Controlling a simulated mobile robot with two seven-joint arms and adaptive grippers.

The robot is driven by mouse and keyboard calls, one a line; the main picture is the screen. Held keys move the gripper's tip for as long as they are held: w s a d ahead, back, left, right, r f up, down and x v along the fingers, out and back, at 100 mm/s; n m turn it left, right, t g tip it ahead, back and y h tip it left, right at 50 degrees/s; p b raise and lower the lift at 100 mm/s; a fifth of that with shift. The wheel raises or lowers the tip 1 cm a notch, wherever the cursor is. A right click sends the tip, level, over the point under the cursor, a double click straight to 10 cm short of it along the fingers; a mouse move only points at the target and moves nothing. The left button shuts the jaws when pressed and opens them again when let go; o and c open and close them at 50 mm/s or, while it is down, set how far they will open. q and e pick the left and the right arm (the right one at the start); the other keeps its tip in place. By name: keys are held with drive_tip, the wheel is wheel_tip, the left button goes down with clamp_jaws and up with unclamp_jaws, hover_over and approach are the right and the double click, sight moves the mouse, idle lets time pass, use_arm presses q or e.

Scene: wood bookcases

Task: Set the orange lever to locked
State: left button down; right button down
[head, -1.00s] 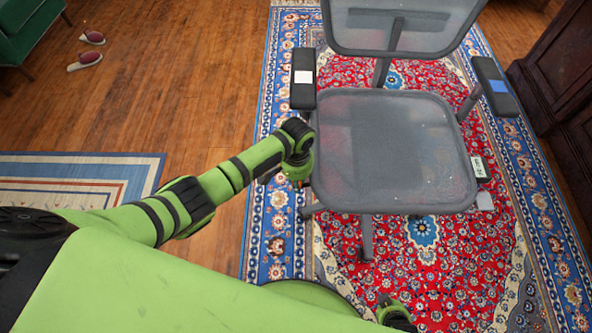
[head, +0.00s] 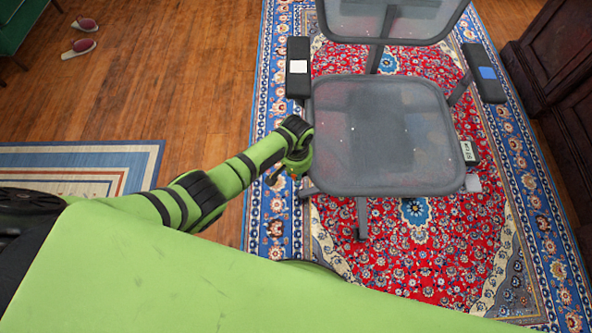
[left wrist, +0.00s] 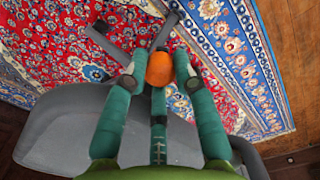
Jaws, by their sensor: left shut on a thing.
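The grey mesh office chair (head: 385,130) stands on the red and blue rug. In the left wrist view the orange lever (left wrist: 160,69) shows as a rounded orange end beyond the edge of the grey seat (left wrist: 60,130). My left gripper (left wrist: 157,72) is shut on the orange lever, with one green finger on each side. In the head view my left gripper (head: 297,172) is at the left side of the seat, and its fingertips and the lever are hidden there. My right gripper is out of view.
The chair's armrests carry a white patch (head: 298,67) and a blue patch (head: 487,73). A small box with a display (head: 468,151) is at the seat's right edge. A dark wooden cabinet (head: 560,100) stands at right. Open wood floor (head: 190,80) lies to the left.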

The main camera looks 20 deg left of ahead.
use_arm(q)
drive_tip(key=c, duration=1.3)
unclamp_jaws()
drive_tip(key=shift+o, duration=0.2)
drive_tip(key=shift+r, duration=0.1)
wheel_tip(320, 180, up, 12)
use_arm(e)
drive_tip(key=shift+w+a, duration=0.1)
